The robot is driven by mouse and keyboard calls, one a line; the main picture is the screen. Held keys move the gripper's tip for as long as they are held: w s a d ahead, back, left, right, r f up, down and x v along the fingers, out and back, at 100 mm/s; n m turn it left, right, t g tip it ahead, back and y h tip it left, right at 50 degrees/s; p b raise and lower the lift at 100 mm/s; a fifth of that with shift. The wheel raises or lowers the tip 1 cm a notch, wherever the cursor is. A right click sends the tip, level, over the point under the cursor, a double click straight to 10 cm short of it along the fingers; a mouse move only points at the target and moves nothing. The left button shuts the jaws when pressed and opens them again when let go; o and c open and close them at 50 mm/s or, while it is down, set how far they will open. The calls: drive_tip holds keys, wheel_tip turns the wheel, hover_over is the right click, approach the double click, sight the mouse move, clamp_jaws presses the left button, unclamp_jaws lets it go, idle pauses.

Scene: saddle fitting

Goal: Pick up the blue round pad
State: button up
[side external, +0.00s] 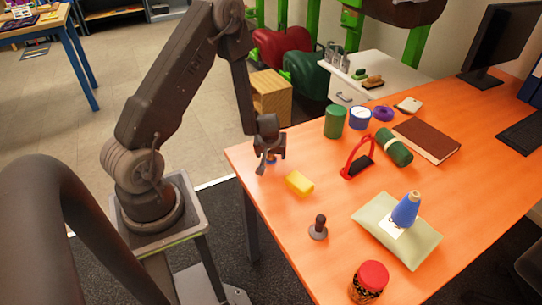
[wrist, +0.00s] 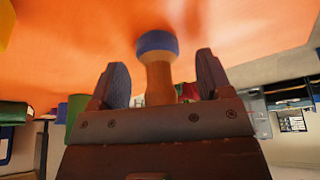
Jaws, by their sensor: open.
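The blue round pad (wrist: 157,42) stands on the orange table, with a tan wooden handle (wrist: 159,84) rising from it toward my gripper. In the side view only a small bit of blue pad (side external: 271,161) shows under my gripper (side external: 268,155), at the table's near left corner. In the wrist view my gripper (wrist: 161,75) is open, with one finger on each side of the handle and gaps between.
A yellow block (side external: 299,183) lies close to the right of my gripper. A dark knobbed tool (side external: 318,228), red-handled item (side external: 358,160), green can (side external: 335,121), green roll (side external: 394,147) and pale cushion (side external: 415,250) with a blue cone (side external: 406,209) stand farther off.

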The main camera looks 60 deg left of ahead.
drive_tip(key=shift+a+f, duration=0.1)
drive_tip(key=shift+f, duration=0.2)
drive_tip(key=shift+c, duration=0.2)
drive_tip(key=c, duration=1)
drive_tip(key=shift+r, duration=0.1)
